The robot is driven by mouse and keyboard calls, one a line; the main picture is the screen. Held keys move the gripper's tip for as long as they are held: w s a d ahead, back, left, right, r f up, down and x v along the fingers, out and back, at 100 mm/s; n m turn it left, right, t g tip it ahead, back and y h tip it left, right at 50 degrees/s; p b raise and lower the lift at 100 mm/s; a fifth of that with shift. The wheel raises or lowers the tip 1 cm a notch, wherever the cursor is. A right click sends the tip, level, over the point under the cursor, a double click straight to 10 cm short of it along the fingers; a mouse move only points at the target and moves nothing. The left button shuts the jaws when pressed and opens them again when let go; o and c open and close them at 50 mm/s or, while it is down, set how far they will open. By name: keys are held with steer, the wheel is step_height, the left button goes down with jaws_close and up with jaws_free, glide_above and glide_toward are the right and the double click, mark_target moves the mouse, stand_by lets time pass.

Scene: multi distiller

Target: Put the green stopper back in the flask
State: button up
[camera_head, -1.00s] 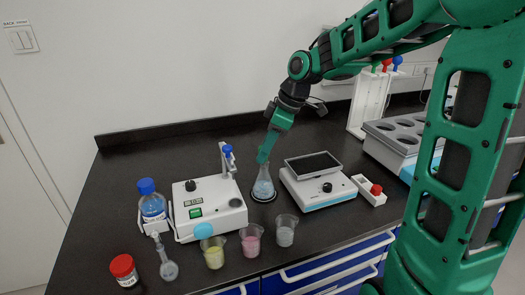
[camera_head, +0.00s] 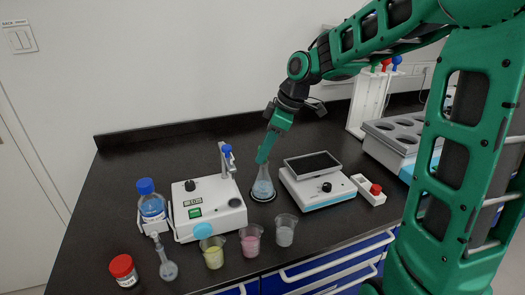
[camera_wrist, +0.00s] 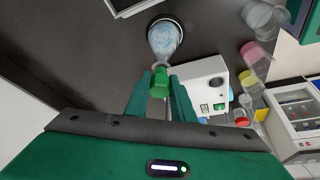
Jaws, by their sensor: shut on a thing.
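A conical flask (camera_head: 263,188) with pale blue contents stands upright on a dark round base between the two white devices; it also shows in the wrist view (camera_wrist: 165,40). My gripper (camera_head: 263,155) points down right over the flask's neck. In the wrist view my gripper (camera_wrist: 158,88) is shut on the green stopper (camera_wrist: 159,80), which sits between the fingertips, lined up with the flask's mouth. I cannot tell how deep the stopper is in the neck. In the head view the fingers hide the stopper.
A white stirrer-like device (camera_head: 208,208) stands close left of the flask, and a balance (camera_head: 318,182) close right. Beakers with yellow (camera_head: 213,253), pink (camera_head: 251,241) and pale (camera_head: 285,231) contents stand in front. A blue-capped bottle (camera_head: 152,205) is at left. The bench behind is clear.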

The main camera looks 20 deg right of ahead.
steer(key=shift+f, duration=0.25)
steer(key=o, duration=1.1)
steer(key=shift+c, duration=0.2)
steer(key=v, duration=1)
steer(key=shift+d+r, duration=0.2)
steer(key=shift+r, duration=0.1)
steer(key=s+d+f+m+h, duration=0.1)
steer(key=s+d+f+m, duration=0.3)
steer(key=s, duration=0.5)
steer(key=s+d+f+m+g+h, duration=0.1)
steer(key=s+d+f+m, duration=0.3)
steer(key=s+m, duration=0.4)
steer(key=s+d+f+m+g+h, duration=0.1)
steer(key=s+d+f+m, duration=0.4)
steer(key=s, duration=0.7)
steer(key=shift+s+d+m+h, duration=0.2)
steer(key=shift+d+m+h, duration=0.1)
steer(key=shift+m, duration=0.4)
